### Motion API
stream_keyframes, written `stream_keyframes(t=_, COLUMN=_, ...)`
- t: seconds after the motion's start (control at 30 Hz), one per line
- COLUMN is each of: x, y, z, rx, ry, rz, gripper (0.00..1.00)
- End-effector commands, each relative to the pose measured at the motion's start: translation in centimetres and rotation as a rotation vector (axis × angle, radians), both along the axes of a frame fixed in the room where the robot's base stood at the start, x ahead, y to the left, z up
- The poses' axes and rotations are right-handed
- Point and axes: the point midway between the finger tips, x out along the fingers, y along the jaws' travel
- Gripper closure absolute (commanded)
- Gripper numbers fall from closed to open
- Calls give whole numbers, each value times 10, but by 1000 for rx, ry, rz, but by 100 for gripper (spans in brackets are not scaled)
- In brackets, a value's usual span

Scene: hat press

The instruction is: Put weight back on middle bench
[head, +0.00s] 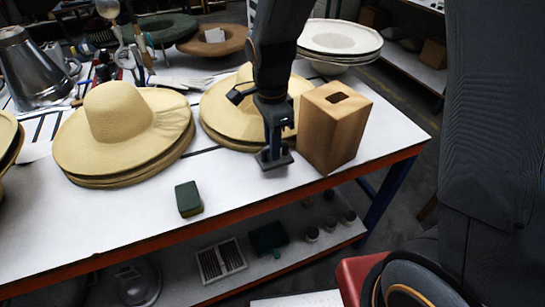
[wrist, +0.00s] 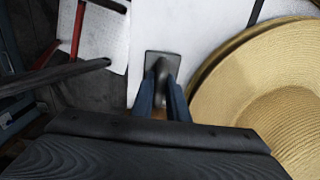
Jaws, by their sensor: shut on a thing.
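The weight is a dark grey piece with a square flat base and an upright handle (head: 274,158); it also shows in the wrist view (wrist: 163,60). My gripper (head: 274,128) points down and is shut on the weight's handle. In the wrist view, the blue fingers of my gripper (wrist: 162,92) stand on both sides of the handle. The weight is upright at the front of the white bench (head: 235,178), between a straw hat stack and a wooden block. I cannot tell whether its base touches the bench top.
The wooden block (head: 334,127) stands close to the right of the weight. A straw hat stack (head: 222,118) is just behind it, and another (head: 118,125) lies further left. A green sponge (head: 188,199) lies near the front edge. A lower shelf (head: 285,262) holds small items.

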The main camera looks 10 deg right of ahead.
Motion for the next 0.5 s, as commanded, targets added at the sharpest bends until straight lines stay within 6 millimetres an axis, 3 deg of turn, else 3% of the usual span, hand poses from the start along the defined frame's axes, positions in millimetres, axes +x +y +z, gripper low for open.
stream_keyframes(t=0.5, x=0, y=1, z=-45, rx=0, ry=-1, rz=2, gripper=100)
